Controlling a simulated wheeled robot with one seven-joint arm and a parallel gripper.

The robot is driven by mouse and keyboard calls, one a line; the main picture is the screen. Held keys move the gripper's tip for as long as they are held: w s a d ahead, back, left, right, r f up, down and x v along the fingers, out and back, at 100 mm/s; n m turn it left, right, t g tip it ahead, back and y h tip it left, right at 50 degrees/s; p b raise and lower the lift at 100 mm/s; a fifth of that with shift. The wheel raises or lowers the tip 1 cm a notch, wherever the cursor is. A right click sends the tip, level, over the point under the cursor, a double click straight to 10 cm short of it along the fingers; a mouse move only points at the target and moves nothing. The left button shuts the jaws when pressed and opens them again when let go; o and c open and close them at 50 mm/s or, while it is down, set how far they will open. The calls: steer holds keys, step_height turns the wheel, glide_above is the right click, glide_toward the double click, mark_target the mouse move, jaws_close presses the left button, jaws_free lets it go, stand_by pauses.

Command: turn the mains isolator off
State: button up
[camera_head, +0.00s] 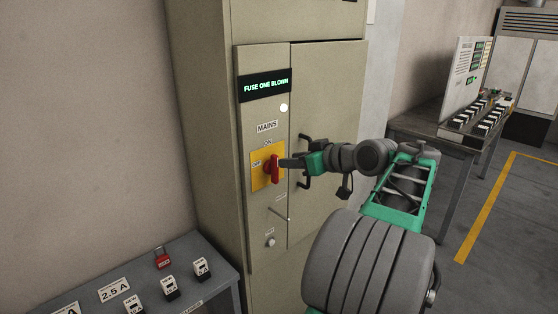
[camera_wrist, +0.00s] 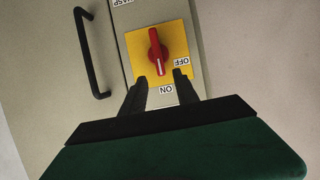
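The mains isolator is a red handle (camera_head: 275,169) on a yellow plate (camera_head: 258,181) on the cabinet front, under a MAINS label. ON is marked above it and OFF to its left. The handle stands upright. In the wrist view, which is upside down, the red handle (camera_wrist: 154,52) has its white-marked end toward the ON label (camera_wrist: 166,89); OFF (camera_wrist: 182,61) is to the side. My gripper (camera_wrist: 160,76) is open, its two dark fingertips apart around the marked end of the handle; contact cannot be told. In the head view my gripper (camera_head: 284,162) reaches the handle from the right.
The cabinet display (camera_head: 265,85) reads FUSE ONE BLOWN. A door handle (camera_head: 304,165) is right of the isolator, behind my wrist. A thin lever (camera_head: 278,213) and a knob (camera_head: 270,241) are below. A bench at lower left holds a red padlock (camera_head: 162,259) and several fuses.

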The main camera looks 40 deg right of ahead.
mark_target(273, 168)
steer(key=p+x, duration=0.1)
steer(key=x, duration=0.5)
steer(key=shift+w, duration=0.2)
steer(key=shift+f, duration=0.15)
steer(key=shift+c, duration=0.3)
jaws_close()
